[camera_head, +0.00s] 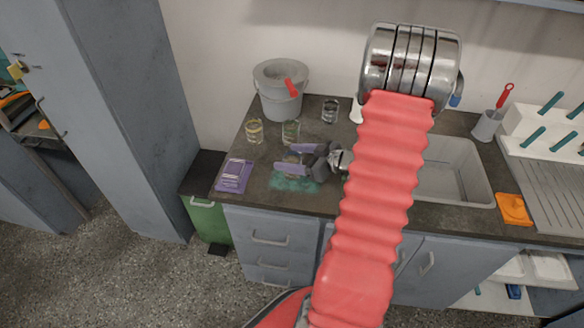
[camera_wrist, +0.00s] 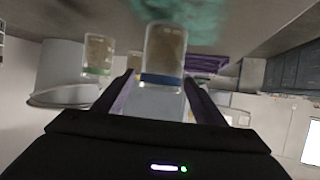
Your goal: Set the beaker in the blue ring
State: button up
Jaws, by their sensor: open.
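A clear beaker with a blue band (camera_wrist: 162,50) and brownish contents stands in line between my fingers in the wrist view, which looks upside down. My gripper (camera_head: 290,158), with purple fingers, is open low over the counter. In the wrist view its fingers (camera_wrist: 160,82) lie on either side of the beaker, with gaps showing. In the head view my gripper mostly hides that beaker. A teal patch (camera_head: 297,184) lies on the counter beside it and also shows in the wrist view (camera_wrist: 195,14). I cannot make out a separate blue ring.
A green-banded beaker (camera_head: 290,131) stands close behind my gripper, with a yellowish one (camera_head: 254,132) to its left and a dark-banded glass (camera_head: 330,111) farther back. A grey bucket (camera_head: 279,95) stands behind. A purple packet (camera_head: 234,175) lies front left. The sink (camera_head: 455,185) is right.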

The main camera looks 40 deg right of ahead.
jog(key=shift+c, duration=0.4)
jog(key=c, duration=1.2)
jog(key=shift+o, duration=0.2)
jog(key=shift+r, duration=0.15)
notch_tip(320, 180, up, 10)
dwell(0.4)
